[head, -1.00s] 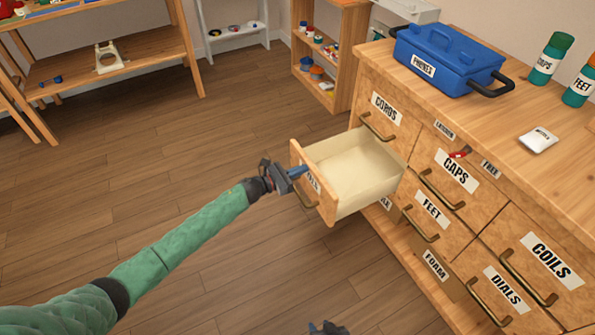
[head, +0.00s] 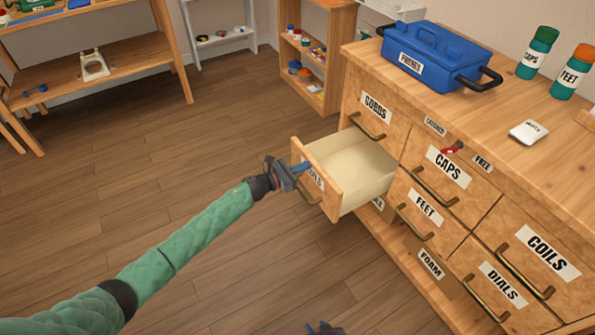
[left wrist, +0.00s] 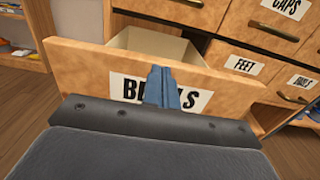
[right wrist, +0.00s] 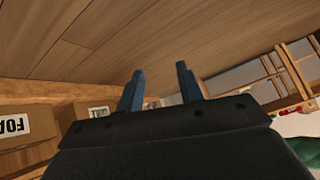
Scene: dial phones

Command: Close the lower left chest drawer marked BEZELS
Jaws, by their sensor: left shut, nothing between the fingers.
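The BEZELS drawer (head: 322,181) stands pulled out of the left side of the wooden chest, and its pale inside looks empty. In the left wrist view its front (left wrist: 90,75) shows the BEZELS label, partly covered by my fingers. My left gripper (head: 302,168) is shut and empty, with its blue fingertips at the drawer's front face; whether they touch it I cannot tell. The fingers also show in the left wrist view (left wrist: 160,88). My right gripper (right wrist: 158,85) is open and empty, low by the chest; only its tip shows at the bottom of the head view (head: 325,328).
A blue toolbox (head: 435,55), bottles and a white packet (head: 529,131) stand on the chest top. Shelves line the back wall. The floor left of the chest is clear.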

